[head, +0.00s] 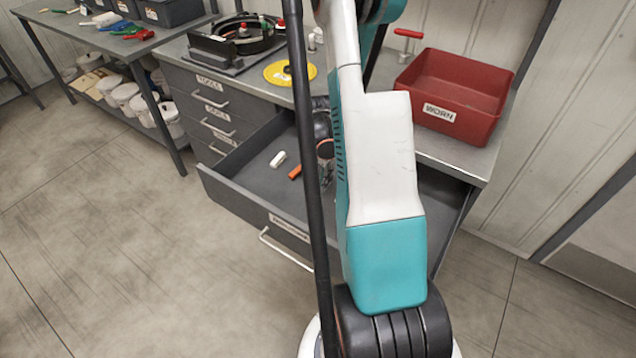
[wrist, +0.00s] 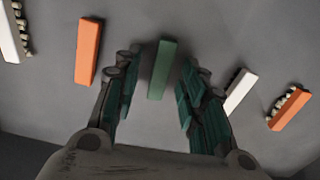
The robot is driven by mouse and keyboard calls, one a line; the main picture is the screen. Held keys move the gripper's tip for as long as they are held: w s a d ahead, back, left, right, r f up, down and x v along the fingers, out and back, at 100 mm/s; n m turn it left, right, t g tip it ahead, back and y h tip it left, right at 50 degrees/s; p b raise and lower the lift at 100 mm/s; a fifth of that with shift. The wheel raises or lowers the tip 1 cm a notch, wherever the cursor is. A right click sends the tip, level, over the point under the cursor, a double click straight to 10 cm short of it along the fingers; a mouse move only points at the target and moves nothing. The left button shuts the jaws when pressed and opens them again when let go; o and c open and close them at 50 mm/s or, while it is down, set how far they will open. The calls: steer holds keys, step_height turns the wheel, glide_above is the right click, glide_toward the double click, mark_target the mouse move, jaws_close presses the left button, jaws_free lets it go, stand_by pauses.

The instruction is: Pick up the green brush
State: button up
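The green brush (wrist: 162,72) lies on the grey drawer floor, seen from above in the wrist view as a plain narrow bar. My gripper (wrist: 160,80) is open, with its fingers on either side of the brush and gaps between them and it. I cannot tell how far above the brush the fingertips are. In the head view my gripper is mostly hidden behind my arm over the open drawer (head: 237,193), and the green brush is not visible there.
A white brush (head: 278,159) and an orange brush (head: 295,172) lie left of my gripper. Another white brush (wrist: 241,91) and orange brush (wrist: 289,109) lie to its right. A red bin (head: 455,92) stands on the counter above the drawer.

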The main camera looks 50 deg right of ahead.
jaws_close()
steer(key=shift+r, duration=0.1)
